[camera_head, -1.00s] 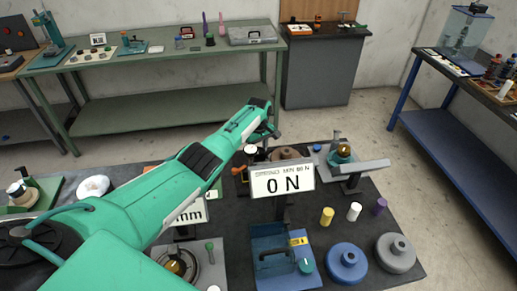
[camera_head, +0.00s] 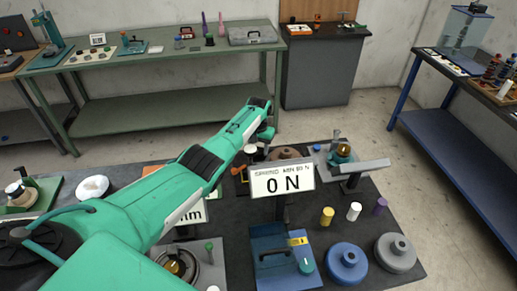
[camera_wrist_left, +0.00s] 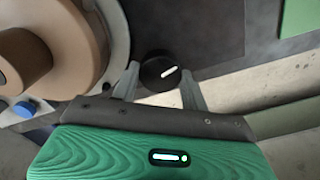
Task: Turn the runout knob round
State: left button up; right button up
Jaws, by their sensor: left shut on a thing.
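The runout knob (camera_wrist_left: 160,73) is small, round and black with a white pointer line slanting up to the right, seen in the left wrist view. My left gripper (camera_wrist_left: 161,82) is shut on it, with one grey finger at each side. In the head view my left gripper (camera_head: 264,134) reaches over the bench behind the 0 N display (camera_head: 282,181), and I cannot make out the knob there. My right gripper is not in view.
A large tan round part (camera_wrist_left: 65,45) sits close to the left of the knob. Yellow, white and purple cylinders stand behind the weights.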

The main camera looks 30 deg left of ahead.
pick_arm(q)
jog(key=m, duration=0.4)
jog(key=shift+m, duration=0.3)
jog(key=m, duration=0.4)
jog(key=shift+r+b, duration=0.1)
jog(key=shift+b, duration=0.2)
jog(key=shift+m, duration=0.3)
jog(key=o, duration=1)
jog(key=shift+w+d+r+p, duration=0.1)
jog(key=shift+r+p, duration=0.65)
notch_tip(320, 180, up, 7)
jog(key=p, duration=0.5)
jog(key=shift+f, duration=0.2)
